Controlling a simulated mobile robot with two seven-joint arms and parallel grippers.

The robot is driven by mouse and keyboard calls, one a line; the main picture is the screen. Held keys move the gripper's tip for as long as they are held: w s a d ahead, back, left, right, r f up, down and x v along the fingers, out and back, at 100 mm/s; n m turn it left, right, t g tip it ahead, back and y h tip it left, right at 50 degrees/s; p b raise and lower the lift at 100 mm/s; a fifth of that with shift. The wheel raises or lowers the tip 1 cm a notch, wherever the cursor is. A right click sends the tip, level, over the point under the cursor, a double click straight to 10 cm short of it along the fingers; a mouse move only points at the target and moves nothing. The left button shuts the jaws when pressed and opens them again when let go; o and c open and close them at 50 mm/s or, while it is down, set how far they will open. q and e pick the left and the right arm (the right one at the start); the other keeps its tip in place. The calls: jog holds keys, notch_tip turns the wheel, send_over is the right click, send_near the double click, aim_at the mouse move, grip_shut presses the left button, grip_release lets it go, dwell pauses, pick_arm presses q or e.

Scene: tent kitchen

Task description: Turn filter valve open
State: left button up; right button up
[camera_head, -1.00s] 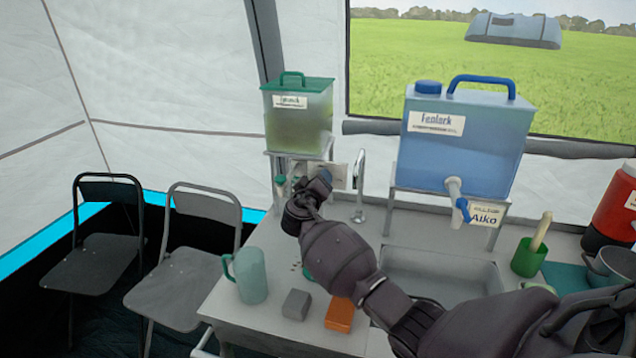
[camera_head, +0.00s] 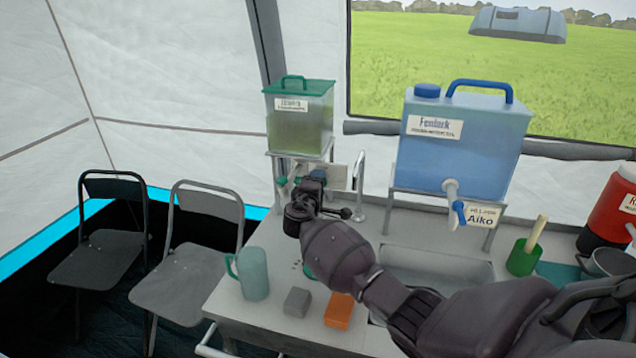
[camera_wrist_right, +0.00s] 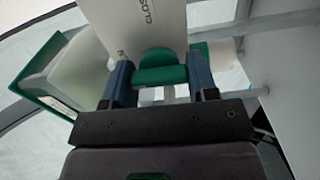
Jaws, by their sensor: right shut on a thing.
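The filter tank (camera_head: 300,130), clear with a green lid and greenish water, stands on a metal stand at the back of the counter. Its green valve handle (camera_wrist_right: 160,72) sits between the two blue-grey fingers of my right gripper (camera_wrist_right: 160,84) in the right wrist view. The right gripper is shut on this handle. In the head view, my right gripper (camera_head: 312,180) is at the tap below the tank and hides most of the handle. A white card (camera_wrist_right: 145,22) behind the handle shows part of the word "CLOS". My left gripper is not in view.
A blue water tank (camera_head: 460,150) with its own tap stands right of the filter. A metal faucet (camera_head: 360,185) is close to my right wrist. A teal jug (camera_head: 252,273), a grey block (camera_head: 297,302) and an orange block (camera_head: 339,311) are at the counter front.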

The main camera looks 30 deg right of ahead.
jog(key=shift+n, duration=0.4)
jog(key=o, duration=0.9)
jog(key=v, duration=1.1)
